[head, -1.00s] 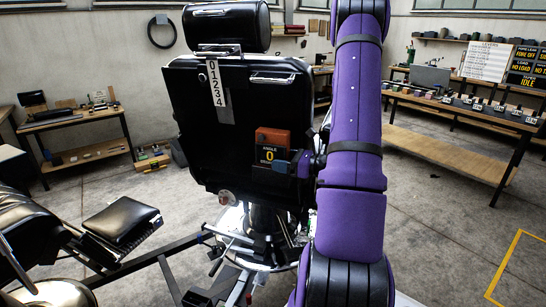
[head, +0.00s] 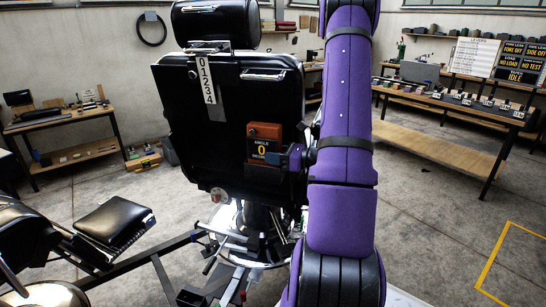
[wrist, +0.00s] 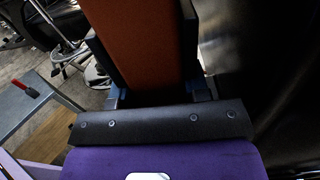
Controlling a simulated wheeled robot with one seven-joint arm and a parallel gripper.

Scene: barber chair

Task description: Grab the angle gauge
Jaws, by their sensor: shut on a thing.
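The angle gauge (head: 264,132) is an orange-brown box with a black display reading 0, in front of the chair's black back in the head view. My gripper (head: 290,157) is at its lower right side and shut on it. In the wrist view the gauge's orange face (wrist: 143,45) with dark sides stands between the blue fingertips of my gripper (wrist: 158,92). Whether the gauge touches the chair back cannot be told.
The barber chair back (head: 190,120) fills the middle, with a numbered scale strip (head: 207,80) above the gauge. A padded footrest (head: 112,220) and metal frame bars lie lower left. Workbenches stand left (head: 65,123) and right (head: 440,132). Open floor lies at right.

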